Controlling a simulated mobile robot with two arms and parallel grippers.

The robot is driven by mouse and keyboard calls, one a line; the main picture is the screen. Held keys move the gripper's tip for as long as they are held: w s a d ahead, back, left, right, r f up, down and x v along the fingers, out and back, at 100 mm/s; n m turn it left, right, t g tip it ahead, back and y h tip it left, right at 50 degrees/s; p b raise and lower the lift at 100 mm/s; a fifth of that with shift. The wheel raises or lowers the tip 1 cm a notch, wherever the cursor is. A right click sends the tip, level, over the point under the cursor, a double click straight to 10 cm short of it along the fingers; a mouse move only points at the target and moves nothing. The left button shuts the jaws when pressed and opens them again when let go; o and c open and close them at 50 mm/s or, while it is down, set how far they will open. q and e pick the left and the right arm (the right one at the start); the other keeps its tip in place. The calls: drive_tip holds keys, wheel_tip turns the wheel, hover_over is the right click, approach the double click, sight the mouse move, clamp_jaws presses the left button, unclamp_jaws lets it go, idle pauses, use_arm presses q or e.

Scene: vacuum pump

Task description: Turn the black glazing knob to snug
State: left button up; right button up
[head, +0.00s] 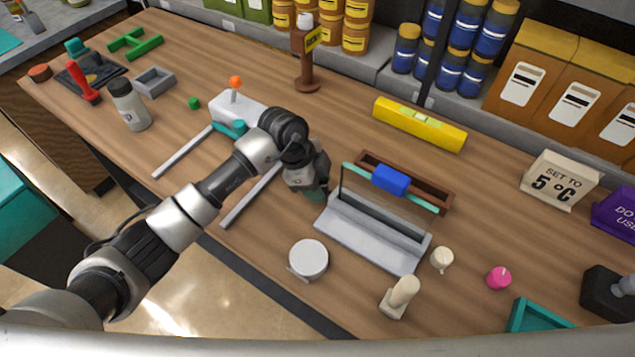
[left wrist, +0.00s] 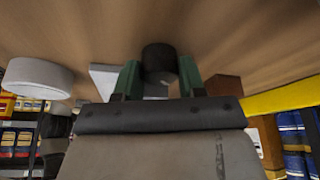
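The black knob (left wrist: 160,58) shows in the left wrist view, between the two green fingertips of my left gripper (left wrist: 161,78). The fingers stand apart, one on each side of the knob, with hardly any gap showing. I cannot tell whether they press on it. In the head view my left gripper (head: 313,190) points down close over the table, just left of the grey tool caddy, and its own wrist hides the knob. My right gripper is not in view.
A white round tub (head: 308,258) is in front. A yellow level (head: 420,125) lies behind. Grey rails (head: 250,195) lie left. Bare table shows between the tub and rails.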

use_arm(q)
drive_tip(key=shift+c, duration=0.8)
drive_tip(key=m+g, duration=0.1)
drive_tip(key=m, duration=0.2)
drive_tip(key=shift+w+b, duration=0.15)
drive_tip(key=shift+b, duration=0.2)
drive_tip(key=shift+m+g, duration=0.4)
drive_tip(key=shift+m, duration=0.5)
drive_tip(key=shift+r, duration=0.1)
drive_tip(key=o, duration=0.6)
drive_tip(key=shift+o, duration=0.2)
drive_tip(key=b+v, duration=0.2)
drive_tip(key=v, duration=0.8)
drive_tip(key=shift+r, duration=0.5)
drive_tip(key=shift+d, duration=0.1)
